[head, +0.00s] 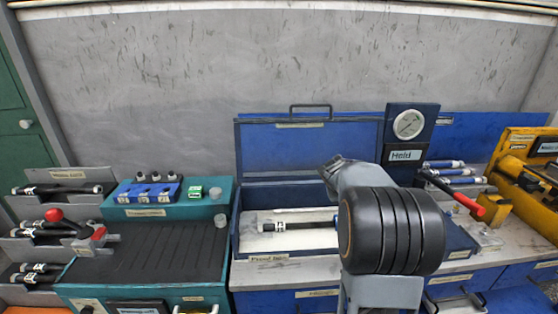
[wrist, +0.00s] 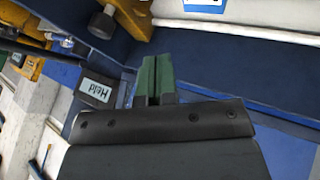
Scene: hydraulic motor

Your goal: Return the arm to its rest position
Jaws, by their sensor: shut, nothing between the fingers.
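My gripper (wrist: 155,80) shows in the wrist view with its two green fingers together and nothing between them. It points toward a dark blue surface, with a white strip and a blue label beyond. In the head view my arm rises in front of the blue station, and its large dark joint hides part of the bench. The gripper's fingers are hidden there. A dark rod with a white label (head: 290,226) lies in the open blue case (head: 281,135), left of my arm.
A gauge (head: 408,124) on a blue panel with a "Held" sign (head: 405,155) stands behind my arm. A red-handled lever (head: 466,203) sticks out to its right. A teal bench with a black ribbed mat (head: 140,252) is at left, beside racks of dark rods (head: 62,189). A yellow machine (head: 525,170) is at right.

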